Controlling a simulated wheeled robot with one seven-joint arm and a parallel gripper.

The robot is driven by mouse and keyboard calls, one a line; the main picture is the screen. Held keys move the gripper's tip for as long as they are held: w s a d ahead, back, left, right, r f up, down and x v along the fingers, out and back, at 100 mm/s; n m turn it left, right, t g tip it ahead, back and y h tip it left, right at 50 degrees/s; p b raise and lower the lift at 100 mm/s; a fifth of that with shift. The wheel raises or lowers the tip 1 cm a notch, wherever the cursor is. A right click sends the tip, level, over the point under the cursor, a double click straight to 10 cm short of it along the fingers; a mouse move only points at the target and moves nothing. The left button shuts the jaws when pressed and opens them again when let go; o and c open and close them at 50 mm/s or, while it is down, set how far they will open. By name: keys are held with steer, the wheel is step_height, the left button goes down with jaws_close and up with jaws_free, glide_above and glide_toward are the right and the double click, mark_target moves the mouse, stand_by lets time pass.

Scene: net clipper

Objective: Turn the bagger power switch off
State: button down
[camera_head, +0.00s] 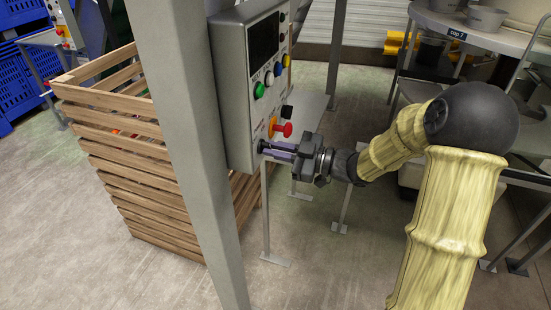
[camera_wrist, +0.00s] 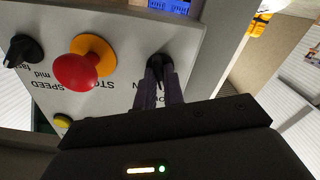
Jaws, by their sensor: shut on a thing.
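The grey control panel (camera_head: 236,97) of the machine stands left of my arm in the head view. In the wrist view its face (camera_wrist: 115,40) appears upside down. A small black rotary switch (camera_wrist: 158,62) sits on the panel beside the red stop button; its lettering is partly hidden by my fingers. My gripper (camera_head: 265,148) is at the lower part of the panel face. In the wrist view my gripper (camera_wrist: 159,76) is shut on the black switch, one finger on either side of it. The exact angle of the switch is hard to tell.
A red mushroom stop button (camera_wrist: 78,73) on a yellow base is close beside my fingers. A black speed knob (camera_wrist: 24,50) is farther left. Coloured buttons (camera_head: 259,90) sit higher on the panel. A grey post (camera_head: 190,130) and a slatted wooden crate (camera_head: 140,150) stand left.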

steer(key=shift+f+n+b, duration=0.1)
steer(key=shift+n+b, duration=2.05)
steer(key=shift+n, duration=0.05)
steer(key=c, duration=1.5)
jaws_free()
steer(key=v, duration=1.7)
steer(key=shift+d, duration=0.25)
